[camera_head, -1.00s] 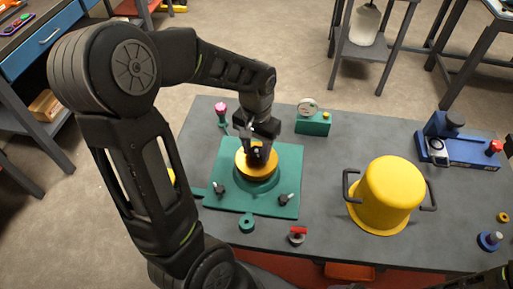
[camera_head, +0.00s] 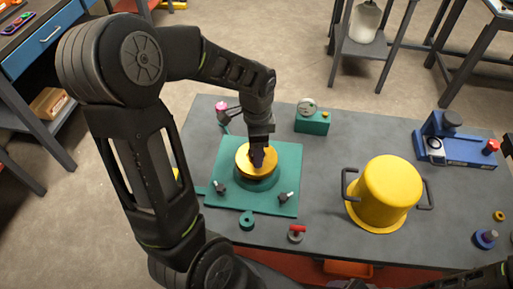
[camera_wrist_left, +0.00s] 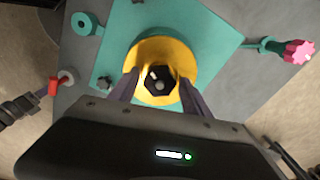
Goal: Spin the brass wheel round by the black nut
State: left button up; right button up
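The brass wheel (camera_head: 243,158) lies flat on a round green base on the green plate (camera_head: 230,202). It also shows in the left wrist view (camera_wrist_left: 160,45). The black nut (camera_wrist_left: 159,80) is at the wheel's centre, dark and faceted with a lighter middle. My left gripper (camera_head: 257,162) points down over the wheel. In the left wrist view its two fingers (camera_wrist_left: 158,88) stand on either side of the nut, with brass showing between finger and nut. It looks open around the nut. In the head view the fingers hide the nut. My right gripper is not in view.
Two dark clamps (camera_head: 285,197) stand on the plate's near corners. A pink-knobbed tool (camera_head: 221,106) and a green gauge block (camera_head: 312,122) are behind. A yellow pot (camera_head: 388,190) stands right, a blue device (camera_head: 460,148) farther right. A green ring (camera_head: 247,220) and red-handled part (camera_head: 297,232) lie in front.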

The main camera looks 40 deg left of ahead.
pick_arm(q)
jog(key=o, duration=0.3)
jog(key=n, duration=0.2)
jog(key=shift+f+n+b, duration=0.1)
jog(key=shift+n+b, duration=0.3)
jog(key=n, duration=0.3)
jog(key=shift+n+b, duration=0.3)
jog(key=shift+b, duration=0.05)
jog(key=n+b, duration=0.1)
jog(key=n, duration=0.7)
jog(key=shift+n, duration=0.3)
jog(key=shift+c, duration=0.4)
